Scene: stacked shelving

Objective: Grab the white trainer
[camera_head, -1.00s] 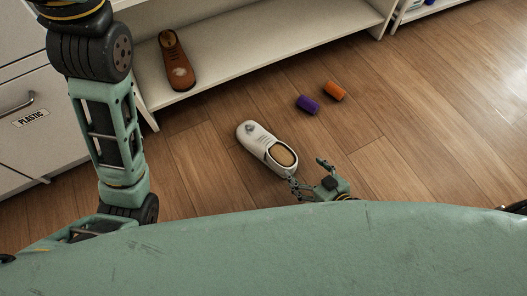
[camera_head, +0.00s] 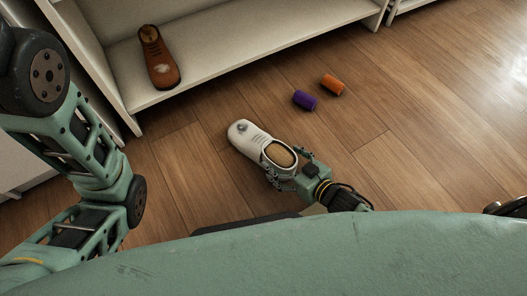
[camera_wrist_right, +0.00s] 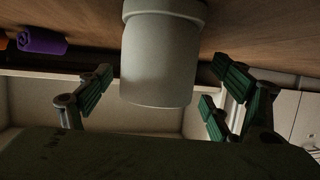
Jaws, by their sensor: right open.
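The white trainer (camera_head: 246,138) lies on the wooden floor, toe pointing up-left and tan insole showing. My right gripper (camera_head: 288,168) is open at its heel end, one finger on each side. In the right wrist view, the pale heel of the trainer (camera_wrist_right: 158,62) hangs between the spread green finger pads of the right gripper (camera_wrist_right: 158,94). Gaps show between the heel and the pads on both sides. My left arm comes in at the left of the head view, but its gripper is out of frame.
A brown shoe (camera_head: 159,62) sits on the low white shelf (camera_head: 225,58) behind. The floor at the right is clear.

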